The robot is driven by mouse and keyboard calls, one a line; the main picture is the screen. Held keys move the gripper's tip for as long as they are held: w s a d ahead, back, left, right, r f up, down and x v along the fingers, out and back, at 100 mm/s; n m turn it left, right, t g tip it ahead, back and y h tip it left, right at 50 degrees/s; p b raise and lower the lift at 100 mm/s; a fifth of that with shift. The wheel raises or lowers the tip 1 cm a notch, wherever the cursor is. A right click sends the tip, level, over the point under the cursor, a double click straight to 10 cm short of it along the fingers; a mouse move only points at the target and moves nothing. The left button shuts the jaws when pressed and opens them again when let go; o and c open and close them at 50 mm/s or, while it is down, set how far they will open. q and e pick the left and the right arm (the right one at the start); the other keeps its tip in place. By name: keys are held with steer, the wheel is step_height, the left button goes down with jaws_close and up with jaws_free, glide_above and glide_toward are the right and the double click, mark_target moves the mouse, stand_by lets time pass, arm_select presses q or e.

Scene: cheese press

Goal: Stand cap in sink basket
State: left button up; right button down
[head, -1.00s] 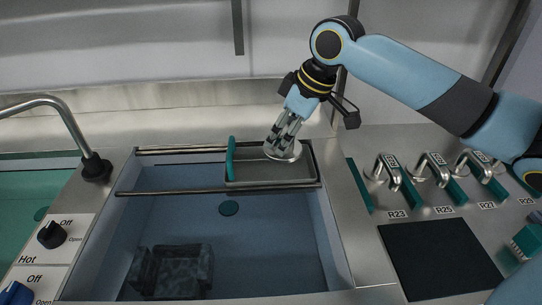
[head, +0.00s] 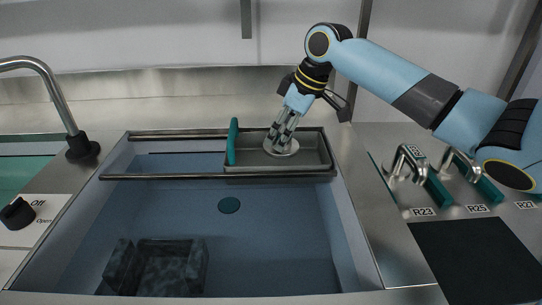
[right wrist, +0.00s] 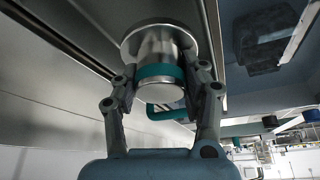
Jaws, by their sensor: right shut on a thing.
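The cap (head: 284,152) is a silvery metal piece with a wide round flange. In the right wrist view the cap (right wrist: 160,42) has a narrower neck with a teal band. My right gripper (head: 283,136) is shut on the cap's neck, one finger on each side. The flange faces down, inside the outline of the sink basket (head: 318,167), a grey tray hung across the sink's right rear. I cannot tell whether the flange touches the basket floor. A teal upright plate (head: 233,142) stands at the basket's left end. My left gripper is not in view.
Two metal rails (head: 160,177) span the sink (head: 275,230). A tap (head: 62,105) is at left; metal hooks (head: 408,160) stand at right.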

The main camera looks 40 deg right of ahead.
mark_target(283, 126)
steer(key=w+f, duration=0.1)
steer(key=w+a, duration=0.1)
steer(key=w, duration=0.1)
steer(key=shift+f, duration=0.4)
steer(key=shift+f+b, duration=0.5)
steer(key=shift+f, duration=1.45)
steer(key=shift+f, duration=0.15)
steer(key=c, duration=0.7)
jaws_free()
steer(key=shift+s, duration=0.1)
steer(key=p+v, duration=0.2)
steer(key=v, duration=1)
steer(key=shift+d, duration=0.1)
